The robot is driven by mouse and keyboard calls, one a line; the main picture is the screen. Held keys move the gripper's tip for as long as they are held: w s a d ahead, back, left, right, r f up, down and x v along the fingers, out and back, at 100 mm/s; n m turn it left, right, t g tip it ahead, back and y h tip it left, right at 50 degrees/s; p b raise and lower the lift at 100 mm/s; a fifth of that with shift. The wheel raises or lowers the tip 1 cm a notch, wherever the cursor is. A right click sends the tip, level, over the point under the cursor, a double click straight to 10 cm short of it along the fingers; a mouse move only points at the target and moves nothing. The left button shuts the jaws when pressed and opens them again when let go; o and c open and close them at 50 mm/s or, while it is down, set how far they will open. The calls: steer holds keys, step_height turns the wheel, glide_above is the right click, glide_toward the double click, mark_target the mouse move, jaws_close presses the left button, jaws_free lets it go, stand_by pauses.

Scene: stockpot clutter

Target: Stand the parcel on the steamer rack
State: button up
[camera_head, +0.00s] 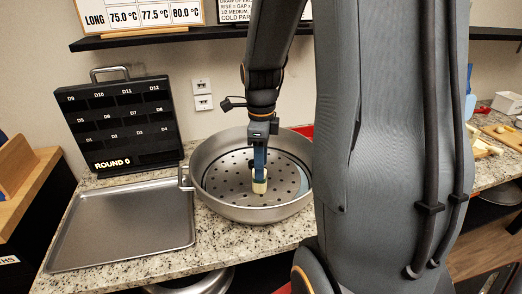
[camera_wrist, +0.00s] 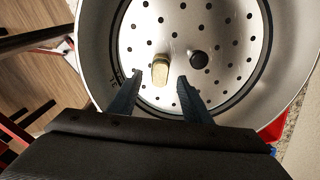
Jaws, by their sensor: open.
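The parcel (camera_head: 259,187), a small pale yellow-green block, is inside the wide steel pot (camera_head: 248,214), over the perforated steamer rack (camera_head: 225,183). It looks upright and appears to rest on the rack. In the wrist view the parcel (camera_wrist: 160,70) shows between and just beyond the fingertips. My gripper (camera_head: 260,173) points down into the pot, right at the parcel's upper part. In the wrist view the two dark fingers of my gripper (camera_wrist: 160,77) are spread, with a gap visible on each side of the parcel. The fingers hide part of the rack.
A black knob (camera_wrist: 197,57) stands on the rack close beside the parcel. The pot's high rim surrounds the gripper. An empty metal tray (camera_head: 125,225) lies left of the pot, with a black labelled board (camera_head: 122,125) behind it. A dark shelf (camera_head: 170,37) runs along the wall.

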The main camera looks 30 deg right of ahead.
steer(key=shift+r+b, duration=0.4)
steer(key=shift+r, duration=2.35)
